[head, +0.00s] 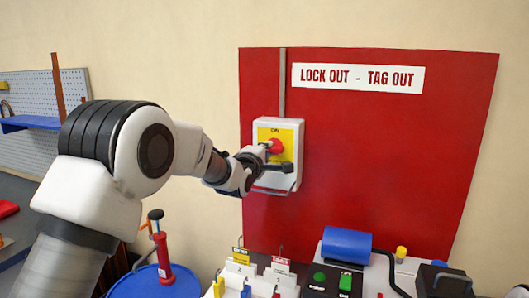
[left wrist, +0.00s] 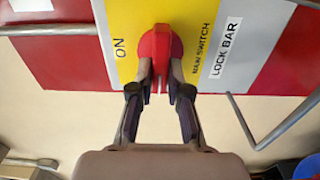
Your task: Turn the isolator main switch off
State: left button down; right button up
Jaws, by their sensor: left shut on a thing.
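The isolator main switch (head: 276,146) is a red knob on a yellow plate (head: 291,138) in a pale box on the red lock out - tag out board. It also shows in the left wrist view (left wrist: 160,44), with the word ON to its left and MAIN SWITCH and LOCK BAR lettering to its right. My left gripper (left wrist: 160,78) is shut on the knob's grip, one finger on each side. In the head view, the left gripper (head: 268,158) partly covers the plate. My right gripper is not in view.
A metal bar (left wrist: 286,124) runs close to the right of the gripper in the wrist view. A pegboard hangs at the far left.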

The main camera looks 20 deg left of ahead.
pick_arm(q)
jog(key=shift+r, duration=0.3)
jog(key=c, duration=1.1)
grip_release()
jog(key=shift+w+d, duration=0.1)
jog(key=shift+w, duration=0.05)
jog(key=shift+c, duration=0.2)
jog(key=shift+w+d+f, duration=0.2)
jog(key=shift+d+f, duration=0.05)
jog(key=shift+s, duration=0.15)
jog(key=s, duration=1.1)
jog(key=shift+s+a, duration=0.2)
jog(key=shift+s, duration=0.1)
